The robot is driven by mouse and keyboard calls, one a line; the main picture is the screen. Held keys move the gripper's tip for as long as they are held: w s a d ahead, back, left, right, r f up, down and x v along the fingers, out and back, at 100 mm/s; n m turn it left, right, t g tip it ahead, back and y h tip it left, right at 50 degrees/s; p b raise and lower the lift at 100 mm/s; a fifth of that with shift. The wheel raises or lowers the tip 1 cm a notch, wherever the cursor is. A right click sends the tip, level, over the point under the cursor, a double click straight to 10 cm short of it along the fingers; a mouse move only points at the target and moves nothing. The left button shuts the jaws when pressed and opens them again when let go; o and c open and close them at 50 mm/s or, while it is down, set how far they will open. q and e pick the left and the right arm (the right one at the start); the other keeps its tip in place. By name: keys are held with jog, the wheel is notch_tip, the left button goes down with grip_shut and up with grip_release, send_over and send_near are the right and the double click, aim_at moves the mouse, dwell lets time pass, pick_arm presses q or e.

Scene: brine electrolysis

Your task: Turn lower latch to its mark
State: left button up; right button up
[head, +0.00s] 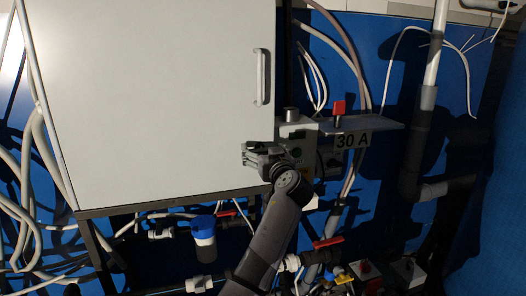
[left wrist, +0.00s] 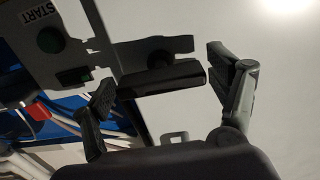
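A black bar-shaped latch (left wrist: 165,78) with a round pivot hub shows in the left wrist view, beside a grey plate with a notched edge. In the head view my left gripper (head: 251,153) is at the lower right edge of the white cabinet, in front of the grey control box (head: 297,131). It hides the latch there. I cannot make out the latch's mark. My right gripper is in neither view.
The white cabinet door (head: 160,100) has a vertical handle (head: 261,77). A shelf marked 30 A (head: 375,125) with a red switch (head: 338,107) juts out at right. Red-handled valves (head: 328,242) and a blue-capped filter (head: 203,228) sit below. Loose hoses hang at left.

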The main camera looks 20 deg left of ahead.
pick_arm(q)
jog(key=shift+a, duration=0.1)
jog(key=c, duration=0.9)
